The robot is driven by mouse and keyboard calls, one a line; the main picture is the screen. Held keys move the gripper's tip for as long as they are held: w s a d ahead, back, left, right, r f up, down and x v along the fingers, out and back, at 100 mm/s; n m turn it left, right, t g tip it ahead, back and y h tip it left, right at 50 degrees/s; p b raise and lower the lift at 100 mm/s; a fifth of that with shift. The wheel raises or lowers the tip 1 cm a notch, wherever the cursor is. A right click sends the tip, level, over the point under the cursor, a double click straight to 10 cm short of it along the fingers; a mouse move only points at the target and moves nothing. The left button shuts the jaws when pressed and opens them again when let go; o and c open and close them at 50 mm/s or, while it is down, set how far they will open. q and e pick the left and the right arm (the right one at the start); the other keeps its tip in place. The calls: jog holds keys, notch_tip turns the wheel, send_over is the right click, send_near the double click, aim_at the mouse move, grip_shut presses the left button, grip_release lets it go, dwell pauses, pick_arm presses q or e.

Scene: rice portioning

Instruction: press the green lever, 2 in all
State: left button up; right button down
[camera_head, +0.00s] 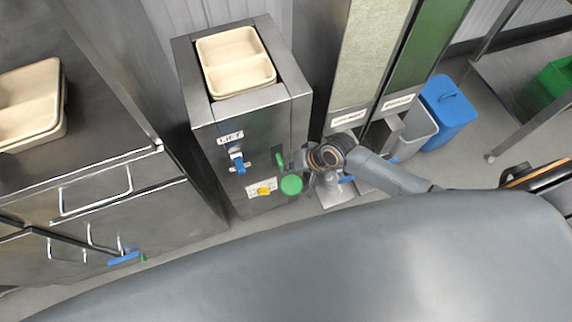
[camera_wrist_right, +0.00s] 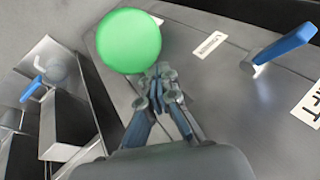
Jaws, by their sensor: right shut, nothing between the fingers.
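The green lever's round green knob (camera_head: 291,185) shows at the lower right of the steel dispenser's front. A thin green piece (camera_head: 279,160) shows above it. In the right wrist view the knob (camera_wrist_right: 128,40) is a large green disc at the upper left. My right gripper (camera_head: 298,161) is at the dispenser's front, just above and right of the knob. Its fingers are shut and empty, and the fingertips (camera_wrist_right: 159,78) appear right beside the knob's lower right edge. I cannot tell if they touch it. My left gripper is not in view.
The dispenser (camera_head: 207,113) holds a cream divided tray (camera_head: 271,75) on top. Tall dispensers (camera_head: 352,72) stand to the right, beside a blue bin (camera_head: 450,105). A steel counter (camera_head: 100,150) is left.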

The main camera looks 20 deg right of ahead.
jog(key=shift+s+f, duration=0.3)
jog(key=shift+f, duration=0.2)
dwell(0.6)
jog(key=shift+w+r+p, duration=0.25)
jog(key=shift+r+p, duration=0.5)
jog(key=shift+r, duration=0.15)
jog(key=shift+w+r+p, duration=0.25)
jog(key=shift+r+p, duration=0.55)
jog(key=shift+r, duration=0.1)
jog(key=shift+w+r+p, duration=0.25)
jog(key=shift+r+p, duration=0.5)
jog(key=shift+r, duration=0.15)
jog(key=shift+w+r, duration=0.2)
jog(key=shift+r, duration=0.1)
jog(key=r+p, duration=0.1)
jog(key=w+r+p, duration=0.1)
jog(key=r+p, duration=0.2)
jog(key=shift+w+a+r+p, duration=0.1)
jog(key=shift+w+r+p, duration=0.2)
jog(key=shift+p, duration=0.05)
